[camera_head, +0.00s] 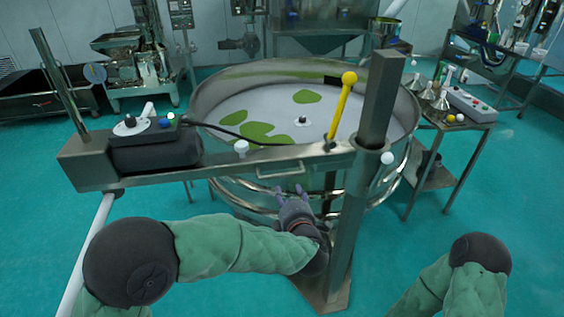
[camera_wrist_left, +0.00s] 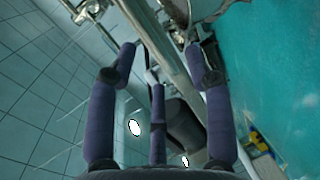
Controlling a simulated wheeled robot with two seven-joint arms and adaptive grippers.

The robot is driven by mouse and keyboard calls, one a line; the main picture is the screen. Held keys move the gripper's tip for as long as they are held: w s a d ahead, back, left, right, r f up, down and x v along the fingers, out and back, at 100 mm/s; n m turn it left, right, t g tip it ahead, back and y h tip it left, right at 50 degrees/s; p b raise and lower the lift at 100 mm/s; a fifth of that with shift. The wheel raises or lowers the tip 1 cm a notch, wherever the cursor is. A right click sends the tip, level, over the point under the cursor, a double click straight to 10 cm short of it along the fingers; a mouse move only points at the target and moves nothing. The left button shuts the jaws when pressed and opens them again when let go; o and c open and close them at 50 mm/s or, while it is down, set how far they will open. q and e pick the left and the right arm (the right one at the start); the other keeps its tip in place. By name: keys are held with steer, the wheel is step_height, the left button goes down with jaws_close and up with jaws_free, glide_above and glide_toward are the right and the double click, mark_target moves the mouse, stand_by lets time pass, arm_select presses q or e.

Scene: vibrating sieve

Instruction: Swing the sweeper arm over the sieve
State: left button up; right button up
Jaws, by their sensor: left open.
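The sweeper arm, a grey metal beam (camera_head: 225,165), runs across the near side of the round sieve (camera_head: 235,105) in the head view. Its right end meets an upright post (camera_head: 375,110). A small metal handle (camera_head: 280,173) hangs from the beam's near face. My left gripper (camera_head: 291,192) is open just below this handle, with its fingers pointing up towards the beam. In the left wrist view, my open fingers (camera_wrist_left: 160,52) are spread and the beam (camera_wrist_left: 163,55) passes diagonally beyond them. No grip on the handle shows. My right gripper is out of view.
A yellow lever (camera_head: 341,105) stands on the beam. A black box (camera_head: 155,147) sits at its left end. Green patches (camera_head: 307,96) lie on the sieve's pale surface. A side table (camera_head: 459,123) with several metal funnels stands right. Teal floor is open at left.

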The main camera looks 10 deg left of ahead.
mark_target(283, 175)
arm_select(q)
steer(key=shift+n, duration=0.4)
steer(key=x, duration=0.3)
steer(key=r+x, duration=0.1)
steer(key=x, duration=0.2)
steer(key=r+x, duration=0.1)
steer(key=x, duration=0.3)
steer(key=shift+w+a+f, duration=0.1)
steer(key=shift+w+a, duration=0.1)
steer(key=shift+w, duration=0.05)
jaws_close()
